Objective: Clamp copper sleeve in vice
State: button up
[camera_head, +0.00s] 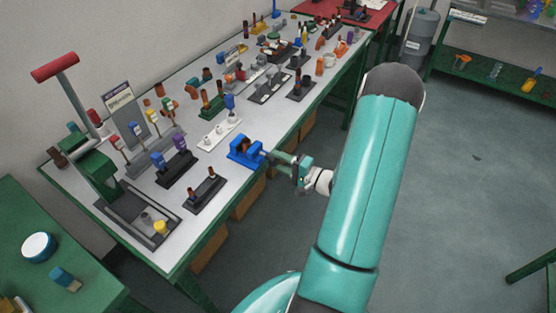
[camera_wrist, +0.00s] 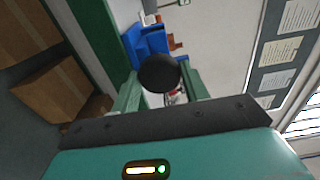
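The blue vice (camera_head: 241,154) sits near the front edge of the workbench, and it also shows in the wrist view (camera_wrist: 148,43). A copper-brown piece, likely the sleeve (camera_head: 245,145), is at the vice's jaws; it shows behind the blue body in the wrist view (camera_wrist: 173,44). I cannot tell how tightly it sits. My gripper (camera_head: 274,156) reaches the vice's front from the right. In the wrist view my green fingers (camera_wrist: 158,85) are apart, with a dark round knob (camera_wrist: 158,72) at their tips. Whether they grip it is unclear.
The long workbench (camera_head: 216,172) holds several stands with fittings left of and behind the vice. Cardboard boxes (camera_head: 249,198) stand below the bench. Open floor (camera_head: 455,190) lies to the right.

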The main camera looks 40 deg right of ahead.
jog(key=shift+c, duration=0.5)
jog(key=shift+m, duration=1.5)
jog(key=shift+m, duration=1.4)
